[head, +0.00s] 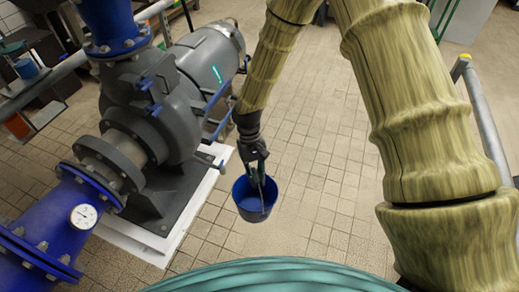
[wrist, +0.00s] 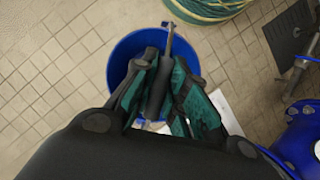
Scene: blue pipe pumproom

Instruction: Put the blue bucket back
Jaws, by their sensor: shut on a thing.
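The blue bucket (head: 245,209) hangs upright under my gripper (head: 257,172) in the head view, above the tiled floor beside the grey pump. My gripper is shut on its handle, and the bucket's open top faces up. In the wrist view the blue bucket (wrist: 119,62) shows below the green fingers of my gripper (wrist: 160,72). A grey handle bar lies between the fingers. The fingers hide part of the bucket's inside.
A large grey pump (head: 165,95) on a white plinth (head: 150,243) stands left of the bucket. Blue flanged pipe (head: 45,225) with a gauge (head: 84,216) is at lower left. A small blue container (head: 26,68) sits at far upper left. Tiled floor (head: 325,165) right of the bucket is clear.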

